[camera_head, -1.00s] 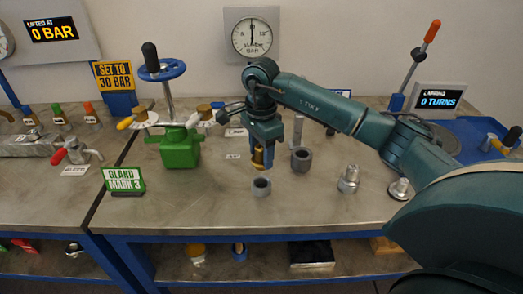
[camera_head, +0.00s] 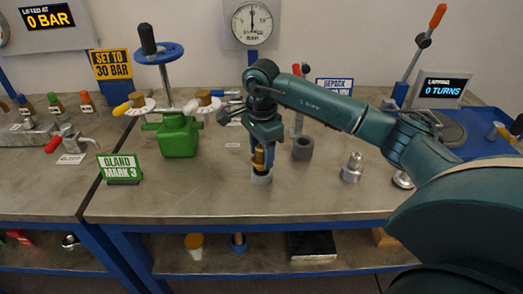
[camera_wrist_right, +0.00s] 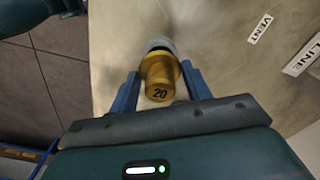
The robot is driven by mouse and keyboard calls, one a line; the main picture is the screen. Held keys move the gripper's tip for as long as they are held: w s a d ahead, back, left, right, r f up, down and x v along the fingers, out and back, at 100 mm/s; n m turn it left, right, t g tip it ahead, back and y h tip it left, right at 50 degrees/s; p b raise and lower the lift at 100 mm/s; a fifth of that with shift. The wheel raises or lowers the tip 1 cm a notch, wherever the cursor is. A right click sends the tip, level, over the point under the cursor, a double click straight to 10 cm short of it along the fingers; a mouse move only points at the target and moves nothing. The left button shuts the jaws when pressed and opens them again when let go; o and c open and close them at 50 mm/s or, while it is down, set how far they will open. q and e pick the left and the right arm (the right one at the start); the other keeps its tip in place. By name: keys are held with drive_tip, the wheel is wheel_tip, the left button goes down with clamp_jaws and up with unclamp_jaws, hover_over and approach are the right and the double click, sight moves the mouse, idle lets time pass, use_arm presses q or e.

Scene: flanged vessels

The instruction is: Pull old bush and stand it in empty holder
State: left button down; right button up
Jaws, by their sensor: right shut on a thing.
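My right gripper (camera_head: 260,158) points down and is shut on a brass bush (camera_head: 258,160). In the right wrist view the bush (camera_wrist_right: 160,82), its end marked "20", sits between the two blue fingers (camera_wrist_right: 158,92). The grey round holder (camera_head: 261,179) stands on the bench directly under the bush. The bush's lower end is at the holder's mouth, upright; how deep it sits is hidden. In the wrist view the pale holder rim (camera_wrist_right: 158,44) shows just beyond the bush. My left gripper is not in view.
A green valve body (camera_head: 176,136) with a blue handwheel (camera_head: 160,54) stands to the left. A darker grey hollow cylinder (camera_head: 302,148) is just right of the gripper, and a metal fitting (camera_head: 352,168) stands further right. The bench front is clear.

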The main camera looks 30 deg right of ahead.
idle(0.6)
idle(0.3)
drive_tip(key=shift+f+b, duration=1.25)
drive_tip(key=shift+f, duration=0.2)
drive_tip(key=o, duration=1.4)
drive_tip(key=shift+c, duration=0.2)
